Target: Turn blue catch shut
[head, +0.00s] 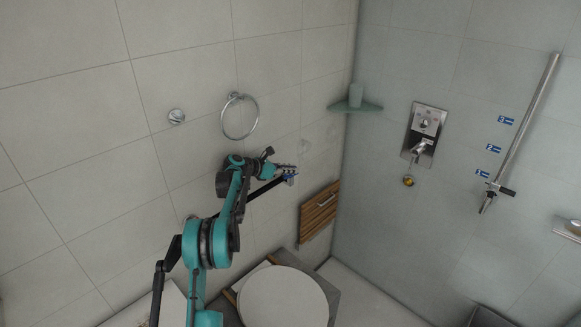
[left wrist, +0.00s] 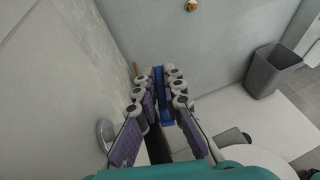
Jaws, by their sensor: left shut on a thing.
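The blue catch (left wrist: 162,92) is a narrow upright blue piece between the fingers of my left gripper (left wrist: 160,88) in the left wrist view. In the head view my left gripper (head: 287,171) is beside the left wall, with a small bit of blue catch (head: 289,179) showing at its fingertips. The gripper is shut on the catch. The fingers hide part of the catch, so I cannot tell its exact angle. A dark bar (head: 266,189) runs down and left from the catch, partly behind my arm. My right gripper is not in view.
A chrome towel ring (head: 240,137) and a round knob (head: 177,116) are on the left wall. A wooden slatted panel (head: 319,211) is close to the right of the gripper. A round white lid (head: 283,298) is below. A grey bin (left wrist: 273,70) stands on the floor.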

